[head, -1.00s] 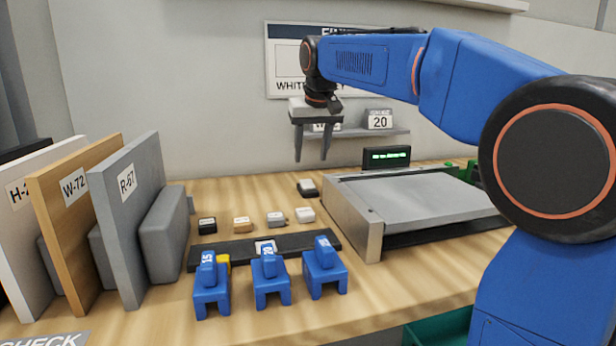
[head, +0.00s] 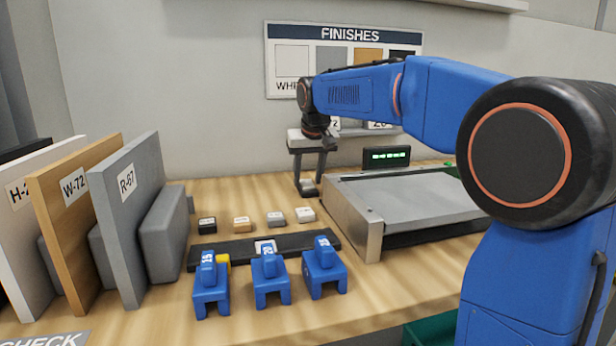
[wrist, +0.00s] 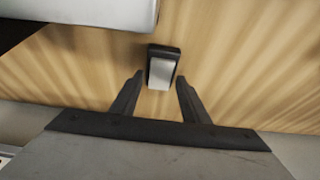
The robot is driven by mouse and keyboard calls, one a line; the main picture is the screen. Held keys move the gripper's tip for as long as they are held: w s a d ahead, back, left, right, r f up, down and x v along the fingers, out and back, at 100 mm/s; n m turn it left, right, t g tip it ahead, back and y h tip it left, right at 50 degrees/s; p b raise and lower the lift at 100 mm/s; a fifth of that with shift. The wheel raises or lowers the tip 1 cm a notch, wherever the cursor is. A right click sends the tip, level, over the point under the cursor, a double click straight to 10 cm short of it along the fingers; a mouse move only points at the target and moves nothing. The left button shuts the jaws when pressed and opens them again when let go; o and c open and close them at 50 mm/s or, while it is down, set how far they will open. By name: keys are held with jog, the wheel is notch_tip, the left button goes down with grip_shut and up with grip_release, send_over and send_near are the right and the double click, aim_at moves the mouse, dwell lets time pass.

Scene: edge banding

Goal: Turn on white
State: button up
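A small dark block with a pale, sloped top (wrist: 162,70) lies on the wooden bench, and in the head view (head: 309,189) it is partly covered by my fingers. My gripper (head: 311,178) points down over it. In the wrist view the gripper (wrist: 160,77) is open, with the block between and just beyond the fingertips. Contact cannot be told. A small white-topped block (head: 305,214) stands at the right end of a row with grey (head: 276,219), wood-coloured (head: 242,224) and black (head: 207,225) ones.
A metal-sided machine with a grey top (head: 430,197) stands right of my gripper. A green-lit display (head: 387,157) is behind it. Three blue clamp-like pieces stand in front of a dark strip (head: 245,249). Upright panels (head: 128,215) stand at left. A FINISHES board (head: 343,60) hangs behind.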

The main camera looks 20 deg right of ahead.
aim_at(309, 186)
jog(key=c, duration=0.7)
jog(key=shift+w+g, duration=0.35)
jog(key=shift+g, duration=0.45)
jog(key=shift+c, duration=0.2)
jog(key=shift+w+g, duration=0.15)
jog(key=shift+g, duration=0.65)
jog(key=shift+r, duration=0.1)
jog(key=o, duration=1)
jog(key=shift+o, duration=0.2)
notch_tip(309, 186, up, 17)
jog(key=s, duration=0.1)
jog(key=shift+s, duration=0.35)
